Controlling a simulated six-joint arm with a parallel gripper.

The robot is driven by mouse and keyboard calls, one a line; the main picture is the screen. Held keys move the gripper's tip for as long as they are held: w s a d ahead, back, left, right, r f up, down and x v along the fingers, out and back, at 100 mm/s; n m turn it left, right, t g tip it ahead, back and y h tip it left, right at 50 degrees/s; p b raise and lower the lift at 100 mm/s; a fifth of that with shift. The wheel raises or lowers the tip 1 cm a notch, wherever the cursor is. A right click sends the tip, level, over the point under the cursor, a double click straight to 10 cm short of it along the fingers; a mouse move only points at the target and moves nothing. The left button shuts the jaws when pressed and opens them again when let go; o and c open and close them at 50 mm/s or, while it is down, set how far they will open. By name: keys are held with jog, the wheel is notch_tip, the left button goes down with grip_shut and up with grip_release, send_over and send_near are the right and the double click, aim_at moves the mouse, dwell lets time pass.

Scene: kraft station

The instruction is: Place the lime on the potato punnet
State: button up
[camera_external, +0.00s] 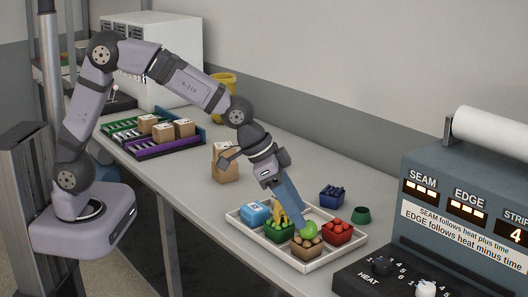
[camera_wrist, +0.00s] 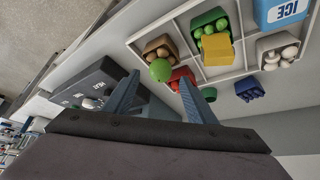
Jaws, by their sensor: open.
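The green lime (camera_external: 310,229) shows at the potato punnet (camera_external: 306,252), at its upper edge and overlapping the potatoes; I cannot tell how firmly it rests there. In the wrist view, the lime (camera_wrist: 160,70) covers the lower part of the brown potato punnet (camera_wrist: 152,44). My gripper (camera_external: 302,230) reaches down to the lime from the upper left. In the wrist view, my gripper (camera_wrist: 159,79) is open, its blue fingers apart on either side of the lime, with visible gaps.
The white tray (camera_external: 240,229) also holds a red punnet (camera_external: 337,233), a green punnet (camera_external: 280,231) with a yellow item and a blue ice box (camera_external: 255,213). Behind the tray are a dark blue punnet (camera_external: 331,196) and a green cup (camera_external: 361,215). A control panel (camera_external: 385,277) stands close at right.

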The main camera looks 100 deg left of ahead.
jog(key=b+v, duration=0.1)
jog(key=v, duration=0.7)
jog(key=shift+r, duration=0.1)
jog(key=s+d+f+g, duration=0.1)
jog(key=s+f+g, duration=0.1)
jog(key=s+f, duration=0.3)
jog(key=s+d+f+g+p, duration=0.1)
jog(key=s+f, duration=0.4)
jog(key=s, duration=0.6)
jog(key=s+d+f+m+g, duration=0.1)
jog(key=s+d+f+g, duration=0.1)
jog(key=s+f, duration=0.3)
jog(key=shift+s+d+g, duration=0.4)
jog(key=shift+s+g, duration=0.1)
jog(key=shift+s, duration=1.4)
